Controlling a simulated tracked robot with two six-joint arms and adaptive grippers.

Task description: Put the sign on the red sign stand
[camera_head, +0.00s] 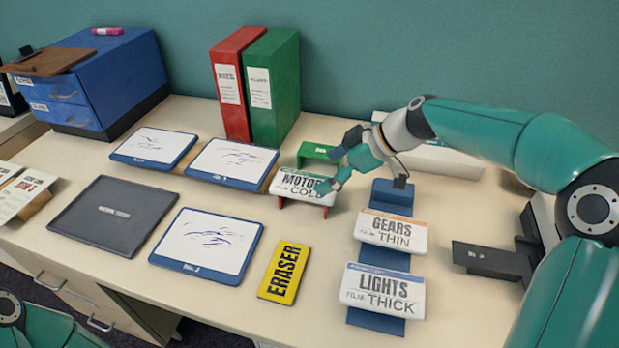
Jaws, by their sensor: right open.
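A white sign with a green top strip reading "MOTOR COLD" (297,187) rests tilted back at the middle of the table. Red feet of the red sign stand (281,203) show below its lower edge; the rest of the stand is hidden behind the sign. My right gripper (334,170) is open at the sign's upper right corner, with one finger close to its front face; I cannot tell whether it touches. My left gripper is out of view; only part of the left arm shows at the bottom left.
A green stand (318,152) is just behind the sign. Signs "GEARS THIN" (391,232) and "LIGHTS THICK" (383,291) lean on blue stands to the right. A yellow "ERASER" sign (284,273) lies in front. Whiteboards (207,245), binders (273,90) and a blue drawer box (110,85) fill the left and back.

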